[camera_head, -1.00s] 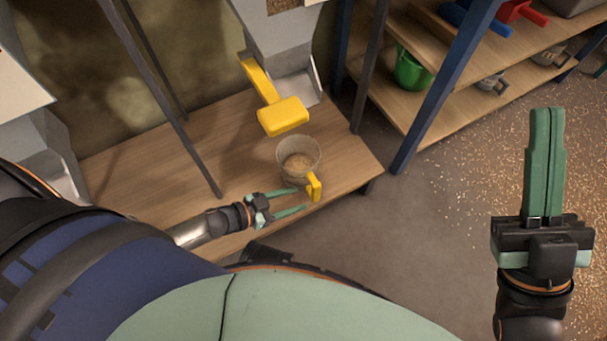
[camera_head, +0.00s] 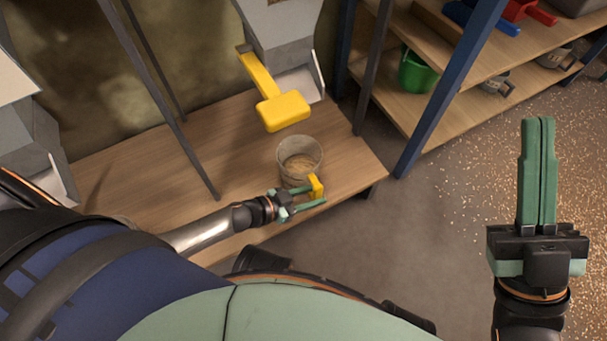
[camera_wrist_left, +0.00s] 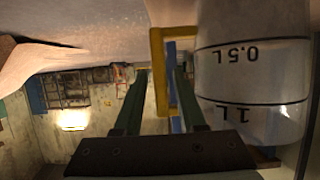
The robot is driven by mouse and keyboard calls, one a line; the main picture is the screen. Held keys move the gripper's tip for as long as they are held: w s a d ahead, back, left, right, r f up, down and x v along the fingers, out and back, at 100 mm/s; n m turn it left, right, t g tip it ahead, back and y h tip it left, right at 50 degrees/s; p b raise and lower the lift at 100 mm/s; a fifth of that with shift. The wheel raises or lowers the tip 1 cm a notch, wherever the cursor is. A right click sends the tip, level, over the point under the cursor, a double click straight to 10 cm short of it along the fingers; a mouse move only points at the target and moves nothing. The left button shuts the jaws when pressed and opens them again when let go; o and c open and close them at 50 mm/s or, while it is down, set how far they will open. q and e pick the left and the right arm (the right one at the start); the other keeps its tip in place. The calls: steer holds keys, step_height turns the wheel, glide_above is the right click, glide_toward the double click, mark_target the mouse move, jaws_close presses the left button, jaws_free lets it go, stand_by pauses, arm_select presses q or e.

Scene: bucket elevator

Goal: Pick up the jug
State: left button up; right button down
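The jug (camera_head: 299,152) is clear, with a yellow handle (camera_head: 316,186) and brown grainy material inside. It stands on the wooden bench below the yellow lever. In the left wrist view the jug (camera_wrist_left: 252,75) shows volume marks, and its yellow handle (camera_wrist_left: 158,72) is between the green fingers. My left gripper (camera_head: 312,197) is open, with its fingers on either side of the handle; I cannot tell whether they touch it. My right gripper (camera_head: 538,125) has its fingers together, empty, off to the right above the floor.
A grey chute with a yellow lever (camera_head: 284,110) hangs over the bench (camera_head: 150,165) behind the jug. Dark posts rise from the bench. Shelves at the right hold a green bucket (camera_head: 416,74) and scoops. Grains cover the floor at the right.

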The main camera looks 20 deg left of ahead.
arm_select(q)
jaws_close()
stand_by(0.7)
stand_by(0.3)
steer(key=shift+r, duration=0.1)
